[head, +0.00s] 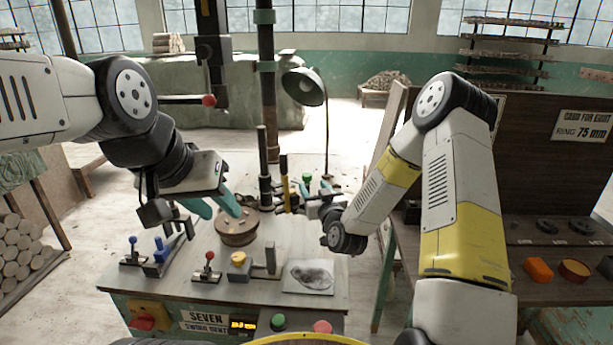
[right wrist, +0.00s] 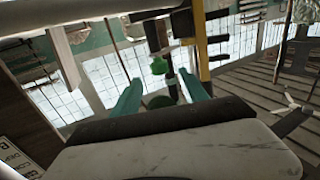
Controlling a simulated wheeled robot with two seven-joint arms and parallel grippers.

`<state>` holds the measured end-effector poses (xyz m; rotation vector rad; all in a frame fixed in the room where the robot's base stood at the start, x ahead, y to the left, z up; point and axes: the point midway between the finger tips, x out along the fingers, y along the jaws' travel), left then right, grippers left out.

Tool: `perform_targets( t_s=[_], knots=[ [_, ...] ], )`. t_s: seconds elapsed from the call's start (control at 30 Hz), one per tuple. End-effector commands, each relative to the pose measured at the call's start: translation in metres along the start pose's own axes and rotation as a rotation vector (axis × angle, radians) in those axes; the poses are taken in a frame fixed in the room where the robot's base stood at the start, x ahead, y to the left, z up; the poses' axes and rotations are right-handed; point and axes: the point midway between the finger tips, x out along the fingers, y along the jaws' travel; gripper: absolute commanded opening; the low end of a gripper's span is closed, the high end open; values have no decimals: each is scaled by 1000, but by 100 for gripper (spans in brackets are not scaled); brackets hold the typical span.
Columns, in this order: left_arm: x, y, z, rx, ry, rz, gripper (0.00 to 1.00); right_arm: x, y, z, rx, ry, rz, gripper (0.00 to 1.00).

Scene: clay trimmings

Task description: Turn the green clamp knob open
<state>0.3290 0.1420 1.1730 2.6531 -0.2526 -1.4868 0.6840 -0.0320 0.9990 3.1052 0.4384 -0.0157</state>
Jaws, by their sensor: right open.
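The green clamp knob (head: 307,178) is small and sits beside the dark posts at the back of the workbench. It also shows in the right wrist view (right wrist: 158,66), beyond the fingertips and roughly between them. My right gripper (head: 316,192) is open, its teal fingers apart and empty, close to the knob; I see no contact. In the right wrist view my right gripper (right wrist: 163,84) points toward the knob, with a darker green round part (right wrist: 160,102) lower between the fingers. My left gripper (head: 213,200) is open and empty above the left part of the bench.
A round wooden disc (head: 237,229) stands on the bench (head: 215,290) near my left gripper. Blue, red and yellow control levers stand along the front. A yellow-black post (head: 285,183) and a lamp (head: 304,86) stand near the knob. A picture card (head: 308,276) lies front right.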

Motion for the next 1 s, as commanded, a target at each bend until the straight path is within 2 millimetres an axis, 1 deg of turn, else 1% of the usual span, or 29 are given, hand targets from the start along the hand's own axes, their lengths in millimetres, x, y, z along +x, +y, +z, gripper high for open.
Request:
perform_targets(
  t_s=[0.07,0.17,0.4,0.5,0.6,0.73,0.93,0.97,1.0],
  knots=[
    [0,0,0,0,0,0,36,2,0,2,5,10,6,52],
    [0,0,0,0,0,0,36,12,1,1,5,14,8,52],
    [0,0,0,0,0,0,36,51,1,1,5,13,8,52],
    [0,0,0,0,0,0,36,64,1,0,5,12,7,52],
    [0,0,0,0,0,0,36,73,1,1,5,11,6,52],
    [0,0,0,0,0,0,36,78,1,0,4,11,7,52],
    [0,0,0,0,0,0,36,78,1,0,4,11,6,52],
    [0,0,0,0,0,0,36,78,1,0,4,11,6,48],
    [0,0,0,0,0,0,36,78,1,0,4,11,6,40]
  ],
)
